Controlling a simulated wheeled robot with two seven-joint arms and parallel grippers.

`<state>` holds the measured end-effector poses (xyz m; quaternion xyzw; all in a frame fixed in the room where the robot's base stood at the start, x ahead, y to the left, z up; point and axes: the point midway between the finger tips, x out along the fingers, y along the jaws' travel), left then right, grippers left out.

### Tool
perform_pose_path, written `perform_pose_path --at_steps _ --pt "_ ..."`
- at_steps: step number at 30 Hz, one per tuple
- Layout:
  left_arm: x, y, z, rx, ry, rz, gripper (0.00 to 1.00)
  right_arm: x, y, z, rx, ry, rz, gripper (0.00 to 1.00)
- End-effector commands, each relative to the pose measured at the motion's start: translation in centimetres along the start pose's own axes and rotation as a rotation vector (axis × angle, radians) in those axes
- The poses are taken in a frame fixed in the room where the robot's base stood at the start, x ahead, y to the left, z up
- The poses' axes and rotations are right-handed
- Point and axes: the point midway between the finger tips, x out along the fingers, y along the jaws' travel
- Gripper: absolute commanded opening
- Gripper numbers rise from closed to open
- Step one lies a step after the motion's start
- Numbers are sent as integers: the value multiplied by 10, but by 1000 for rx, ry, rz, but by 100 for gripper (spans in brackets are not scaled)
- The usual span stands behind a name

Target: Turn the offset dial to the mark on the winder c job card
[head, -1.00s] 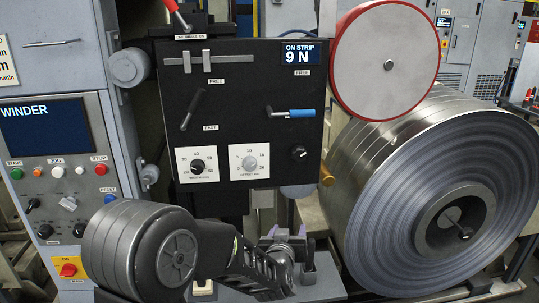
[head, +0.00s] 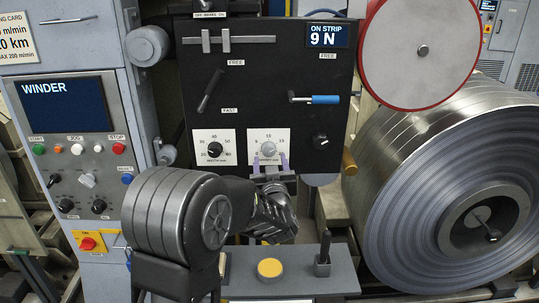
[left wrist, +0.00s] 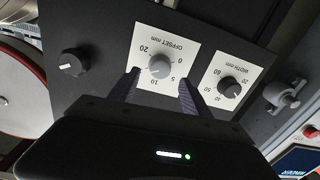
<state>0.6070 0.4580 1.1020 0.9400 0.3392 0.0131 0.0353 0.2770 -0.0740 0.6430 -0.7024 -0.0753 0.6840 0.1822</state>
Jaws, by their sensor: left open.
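The offset dial (head: 268,149) is a light grey knob on a white scale plate on the black panel. It also shows in the left wrist view (left wrist: 159,65), upside down, with marks from 0 to 20. Its exact setting is too small to read. My left gripper (head: 271,165) is open at the lower edge of the offset plate. In the left wrist view its two fingers (left wrist: 159,88) point at the dial, one to either side; I cannot tell whether they touch it. My right gripper is out of view. No card labelled winder c is legible.
The black width dial (head: 214,149) is left of the offset dial, and a plain black knob (head: 320,141) is right. A blue-handled lever (head: 316,99) sits above. A large steel coil (head: 450,200) stands at right. A white card (head: 15,38) at upper left is cut off.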

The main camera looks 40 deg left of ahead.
Motion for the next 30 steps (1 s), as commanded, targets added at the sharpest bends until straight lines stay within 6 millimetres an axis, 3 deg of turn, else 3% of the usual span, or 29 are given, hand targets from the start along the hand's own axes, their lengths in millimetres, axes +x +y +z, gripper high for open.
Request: perform_pose_path --at_steps 3,9,19,30 --pt "20 -1 0 6 1 -2 56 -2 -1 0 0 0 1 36" --pt "42 0 0 2 0 -1 56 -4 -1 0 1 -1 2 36" --pt "45 0 0 1 -1 0 55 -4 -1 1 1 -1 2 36" --pt "45 0 0 0 -1 1 25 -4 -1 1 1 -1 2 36"
